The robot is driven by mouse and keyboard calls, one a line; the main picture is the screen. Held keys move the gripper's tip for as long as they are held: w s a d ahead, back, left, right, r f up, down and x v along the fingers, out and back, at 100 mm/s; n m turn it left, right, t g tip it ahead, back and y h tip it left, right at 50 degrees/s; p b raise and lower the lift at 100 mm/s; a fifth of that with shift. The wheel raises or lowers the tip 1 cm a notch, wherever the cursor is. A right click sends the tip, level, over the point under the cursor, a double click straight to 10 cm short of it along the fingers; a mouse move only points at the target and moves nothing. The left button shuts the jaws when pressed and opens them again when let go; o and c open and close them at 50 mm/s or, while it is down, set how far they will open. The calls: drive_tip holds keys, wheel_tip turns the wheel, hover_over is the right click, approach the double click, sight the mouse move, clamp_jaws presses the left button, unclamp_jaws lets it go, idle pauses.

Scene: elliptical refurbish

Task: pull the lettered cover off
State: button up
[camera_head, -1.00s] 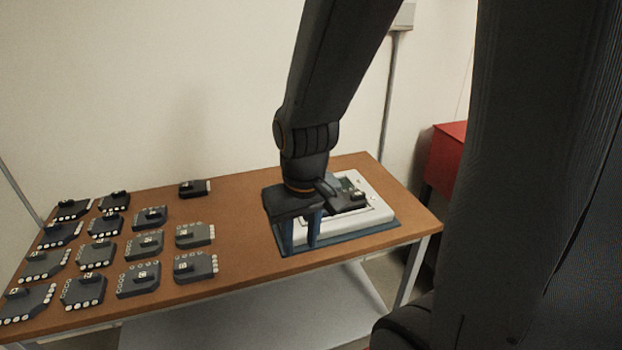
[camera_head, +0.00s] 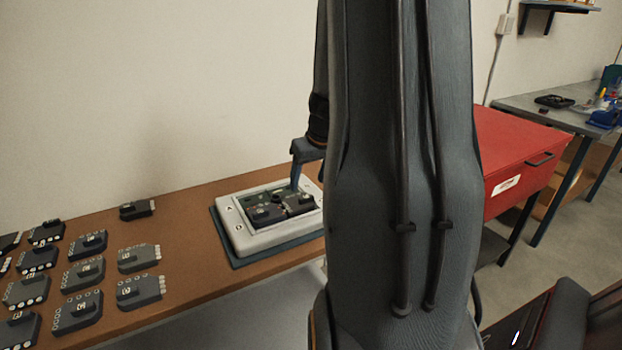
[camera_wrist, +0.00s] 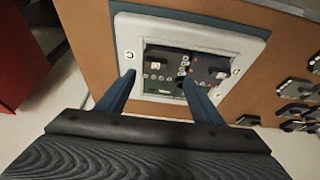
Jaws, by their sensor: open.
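The white panel frame (camera_head: 236,232) lies on a dark mat on the brown table. Dark covers with raised knobs (camera_head: 265,213) sit in its near part, with a green board area behind them. I cannot read any letter on them, so I cannot tell which is the lettered cover. The frame also shows in the wrist view (camera_wrist: 190,32), with dark covers (camera_wrist: 212,70) inside. My gripper (camera_wrist: 160,81) is open and empty, its two blue fingers apart over the frame's lower edge in that view. In the head view my gripper (camera_head: 296,184) is partly hidden by my arm.
Several dark modules with round white terminals (camera_head: 85,272) lie in rows on the table's left. One dark module (camera_head: 137,210) lies alone near the wall. A red cabinet (camera_head: 515,165) stands to the right, with a grey bench (camera_head: 560,115) beyond it.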

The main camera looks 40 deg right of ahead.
sight(306, 196)
drive_tip(key=shift+d+x, duration=0.25)
drive_tip(key=shift+x, duration=1.7)
drive_tip(key=shift+d+x, duration=0.2)
drive_tip(key=shift+x, duration=1.75)
drive_tip(key=shift+c, duration=0.4)
clamp_jaws()
